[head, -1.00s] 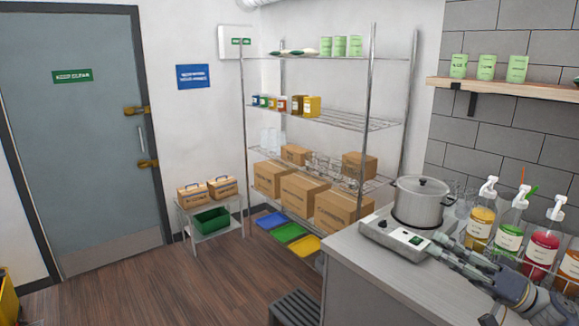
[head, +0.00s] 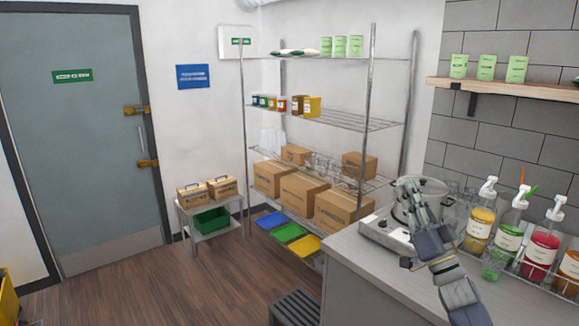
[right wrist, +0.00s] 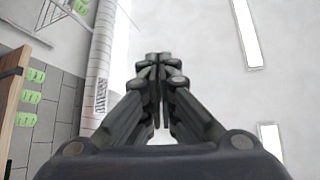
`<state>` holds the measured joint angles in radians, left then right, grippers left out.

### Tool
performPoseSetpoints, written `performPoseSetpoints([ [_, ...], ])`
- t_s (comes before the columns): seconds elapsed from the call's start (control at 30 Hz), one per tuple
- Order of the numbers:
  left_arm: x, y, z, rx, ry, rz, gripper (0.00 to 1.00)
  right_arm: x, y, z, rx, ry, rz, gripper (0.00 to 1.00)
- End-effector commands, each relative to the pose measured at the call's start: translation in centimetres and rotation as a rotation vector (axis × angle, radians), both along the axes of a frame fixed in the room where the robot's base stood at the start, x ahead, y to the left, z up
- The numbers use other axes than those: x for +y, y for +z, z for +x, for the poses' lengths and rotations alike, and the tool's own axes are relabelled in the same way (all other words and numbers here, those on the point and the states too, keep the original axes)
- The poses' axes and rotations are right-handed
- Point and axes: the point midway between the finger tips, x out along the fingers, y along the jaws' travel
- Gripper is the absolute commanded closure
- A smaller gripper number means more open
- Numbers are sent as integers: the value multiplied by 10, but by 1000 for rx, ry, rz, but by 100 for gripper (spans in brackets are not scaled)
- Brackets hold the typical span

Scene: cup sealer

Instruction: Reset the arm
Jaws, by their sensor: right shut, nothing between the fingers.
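My left gripper is not in view.
A wire shelf (head: 345,120) with boxes is behind. A dark stool (head: 295,308) stands on the open floor.

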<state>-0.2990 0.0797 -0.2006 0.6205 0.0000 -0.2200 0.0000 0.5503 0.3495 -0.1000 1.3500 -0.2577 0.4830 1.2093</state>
Motion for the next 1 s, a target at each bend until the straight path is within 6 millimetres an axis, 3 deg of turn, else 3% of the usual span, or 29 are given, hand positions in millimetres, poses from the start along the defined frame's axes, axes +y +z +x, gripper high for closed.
performPoseSetpoints([
  [0.2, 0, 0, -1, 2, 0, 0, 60, -42, -42, 38, 153, -401, -273, 100],
  [0.5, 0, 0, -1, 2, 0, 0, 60, -80, -120, 62, 433, -692, -779, 100],
  [0.53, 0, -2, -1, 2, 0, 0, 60, -81, -137, 62, 465, -695, -825, 100],
  [0.6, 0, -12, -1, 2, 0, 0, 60, -77, -200, 57, 536, -659, -831, 100],
  [0.77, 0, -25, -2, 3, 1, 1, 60, -71, -313, 35, 682, -594, -863, 100],
  [1.0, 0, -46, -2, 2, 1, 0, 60, -57, -485, -28, 917, -484, -911, 100],
])
